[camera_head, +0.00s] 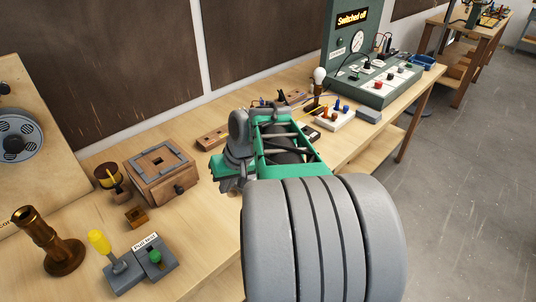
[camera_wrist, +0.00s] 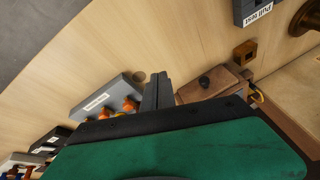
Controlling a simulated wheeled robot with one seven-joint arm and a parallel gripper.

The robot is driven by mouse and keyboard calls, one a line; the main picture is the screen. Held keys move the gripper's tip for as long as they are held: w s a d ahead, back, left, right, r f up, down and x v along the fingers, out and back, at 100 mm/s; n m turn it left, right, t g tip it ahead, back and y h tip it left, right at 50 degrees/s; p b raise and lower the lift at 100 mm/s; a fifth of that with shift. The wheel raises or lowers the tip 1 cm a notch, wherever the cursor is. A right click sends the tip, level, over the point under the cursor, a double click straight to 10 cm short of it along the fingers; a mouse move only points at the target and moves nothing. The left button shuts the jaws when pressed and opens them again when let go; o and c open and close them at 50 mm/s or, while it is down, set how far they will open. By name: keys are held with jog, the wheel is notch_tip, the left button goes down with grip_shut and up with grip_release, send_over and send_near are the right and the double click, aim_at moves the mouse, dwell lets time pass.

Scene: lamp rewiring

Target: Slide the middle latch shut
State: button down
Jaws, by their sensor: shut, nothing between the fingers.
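In the wrist view a grey box (camera_wrist: 98,95) with a white label carries orange knobs (camera_wrist: 130,106) along its edge, which look like the latches. I cannot tell how far each is slid, and my own green gripper body covers part of that edge. The middle latch cannot be made out clearly. My gripper (camera_wrist: 157,77) is shut and empty, with its dark fingertips just to the right of the grey box, over or near the bare table. I cannot tell whether they touch anything. In the head view my arm hides the grey box.
A wooden box (camera_head: 160,174) with a dark knob stands left of my arm; it also shows in the wrist view (camera_wrist: 213,82). A yellow-topped lever (camera_head: 99,242) and a brown stand (camera_head: 48,243) are nearer the front left. A green test panel (camera_head: 372,82) stands at the back.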

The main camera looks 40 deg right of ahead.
jog(key=s+d+r+m+t+p, duration=0.1)
jog(key=s+d+m, duration=0.1)
jog(key=d, duration=0.9)
jog(key=s+d+r+m+t+p, duration=0.2)
jog(key=s+d, duration=0.2)
jog(key=d, duration=0.7)
jog(key=shift+s, duration=0.2)
jog(key=shift+a, duration=0.1)
jog(key=p+x, duration=0.1)
jog(key=x, duration=0.8)
jog(key=shift+w+r+p, duration=0.1)
jog(key=shift+w+p, duration=0.05)
jog(key=shift+p, duration=0.2)
jog(key=shift+w+a+f+p, duration=0.2)
jog(key=shift+w+a+p, duration=0.2)
jog(key=shift+w+a, duration=0.35)
jog(key=shift+w+a+f+p, duration=0.2)
jog(key=shift+w+a+p, duration=0.15)
jog(key=shift+w+a, duration=0.4)
jog(key=shift+d, duration=0.1)
jog(key=shift+w, duration=0.1)
